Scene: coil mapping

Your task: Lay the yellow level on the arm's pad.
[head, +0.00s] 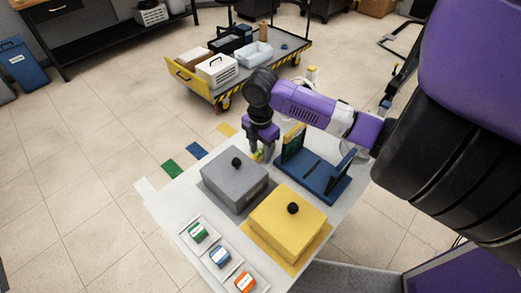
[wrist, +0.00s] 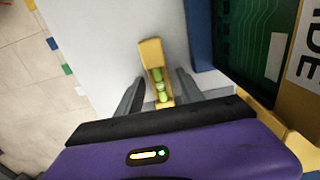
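The yellow level (wrist: 151,52) with its green vial lies on the pale tabletop, between my gripper's two fingers in the wrist view. In the head view only a small part of the level (head: 257,155) shows, under my gripper (head: 262,153). My gripper (wrist: 160,76) points down, low over the table, with its fingers on either side of the level. A narrow gap seems to show between each finger and the level, so the gripper looks open. I cannot pick out the arm's pad for certain in either view.
A blue stand (head: 322,182) with a green board is close right of my gripper. A grey box (head: 234,182) and a yellow box (head: 288,222), each with a black knob, stand nearer. A tray (head: 205,222) holds coloured blocks. A yellow cart (head: 188,82) stands beyond.

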